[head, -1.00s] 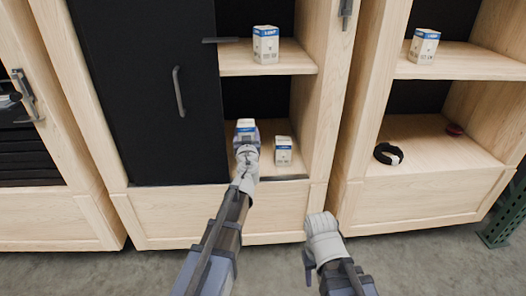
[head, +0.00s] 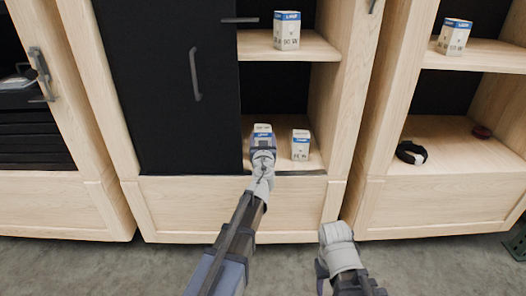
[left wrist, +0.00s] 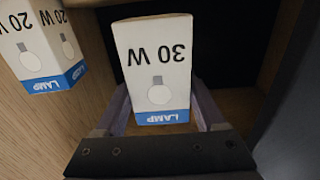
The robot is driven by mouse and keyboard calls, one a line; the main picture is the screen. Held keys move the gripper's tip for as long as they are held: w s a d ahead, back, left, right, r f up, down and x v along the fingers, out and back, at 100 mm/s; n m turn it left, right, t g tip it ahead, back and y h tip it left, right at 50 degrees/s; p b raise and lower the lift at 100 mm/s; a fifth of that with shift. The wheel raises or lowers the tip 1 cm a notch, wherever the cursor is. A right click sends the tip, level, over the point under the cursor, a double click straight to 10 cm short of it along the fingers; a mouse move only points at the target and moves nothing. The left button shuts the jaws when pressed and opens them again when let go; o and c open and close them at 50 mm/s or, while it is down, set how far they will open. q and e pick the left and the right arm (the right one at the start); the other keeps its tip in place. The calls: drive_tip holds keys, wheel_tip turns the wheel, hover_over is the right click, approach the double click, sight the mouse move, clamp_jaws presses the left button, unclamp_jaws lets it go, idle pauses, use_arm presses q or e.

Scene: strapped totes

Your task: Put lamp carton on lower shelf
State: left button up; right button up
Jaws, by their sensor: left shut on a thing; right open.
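My left gripper (head: 262,145) reaches into the lower compartment of the middle cabinet. It is shut on a white and blue lamp carton (head: 262,129), marked 30 W in the left wrist view (left wrist: 155,65), with one finger on each side. Whether this carton touches the lower shelf (head: 312,163) cannot be told. A second lamp carton (head: 300,144) stands on the lower shelf just right of it; it reads 20 W in the left wrist view (left wrist: 42,45). My right gripper (head: 322,273) is low in front of the cabinet, empty, its fingers mostly hidden.
Another lamp carton (head: 287,30) stands on the upper shelf (head: 290,50). A black sliding door (head: 165,100) with a handle covers the compartment's left side. The right cabinet holds a carton (head: 454,37) above and a black coil (head: 411,153) below.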

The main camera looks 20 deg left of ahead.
use_arm(q)
drive_tip(key=shift+f+b, duration=1.75)
drive_tip(key=shift+f, duration=0.1)
drive_tip(key=shift+f, duration=0.15)
drive_tip(key=o, duration=1.4)
drive_tip(key=shift+r, duration=0.2)
drive_tip(key=v, duration=1.2)
